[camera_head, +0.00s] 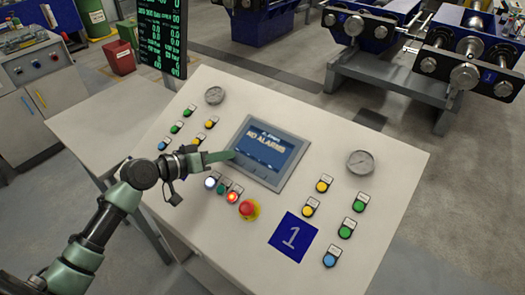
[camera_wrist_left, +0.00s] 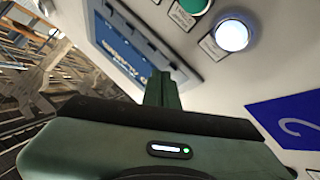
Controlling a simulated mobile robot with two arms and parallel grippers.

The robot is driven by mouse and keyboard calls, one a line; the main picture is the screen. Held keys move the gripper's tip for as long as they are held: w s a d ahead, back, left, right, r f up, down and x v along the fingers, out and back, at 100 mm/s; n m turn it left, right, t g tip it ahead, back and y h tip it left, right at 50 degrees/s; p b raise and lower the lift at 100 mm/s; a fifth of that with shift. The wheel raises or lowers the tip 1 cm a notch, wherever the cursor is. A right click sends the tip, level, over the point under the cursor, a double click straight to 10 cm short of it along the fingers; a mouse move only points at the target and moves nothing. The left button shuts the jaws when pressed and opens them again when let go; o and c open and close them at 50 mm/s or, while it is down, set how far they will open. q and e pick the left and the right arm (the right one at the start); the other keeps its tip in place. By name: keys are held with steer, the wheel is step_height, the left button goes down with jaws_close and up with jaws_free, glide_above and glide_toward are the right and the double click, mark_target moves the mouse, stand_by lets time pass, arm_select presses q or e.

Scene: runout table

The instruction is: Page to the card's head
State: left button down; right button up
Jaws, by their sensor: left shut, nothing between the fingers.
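The blue touch screen (camera_head: 265,150) sits in a grey frame in the middle of the sloped white console and reads "NO ALARMS", with smaller marks along its lower part. My left gripper (camera_head: 233,154) is shut and empty, its fingertips at the screen's left edge. I cannot tell whether they touch it. In the left wrist view the shut fingers (camera_wrist_left: 161,90) point towards the screen (camera_wrist_left: 125,42), covering part of its frame; its text is cut off there. My right gripper is not in view.
Below the screen are a lit white button (camera_head: 210,183), a lit red button (camera_head: 232,197) and a red emergency stop (camera_head: 249,209). A black display (camera_head: 162,35) stands behind the console.

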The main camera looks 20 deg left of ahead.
arm_select(q)
steer(key=shift+f, duration=0.15)
stand_by(0.3)
steer(key=shift+s+a+r+p, duration=0.1)
steer(key=shift+s+r+p, duration=0.2)
steer(key=shift+r+p, duration=0.4)
steer(key=shift+r, duration=0.15)
steer(key=shift+s+r+p, duration=0.15)
steer(key=shift+r+p, duration=0.2)
steer(key=shift+r, duration=0.1)
steer(key=r+p, duration=0.1)
steer(key=s+r+p, duration=0.1)
steer(key=r, duration=0.1)
steer(key=s+r+p, duration=0.1)
steer(key=shift+a+r+p, duration=0.25)
steer(key=shift+a+p, duration=0.1)
steer(key=shift+a, duration=0.05)
stand_by(1.4)
stand_by(0.7)
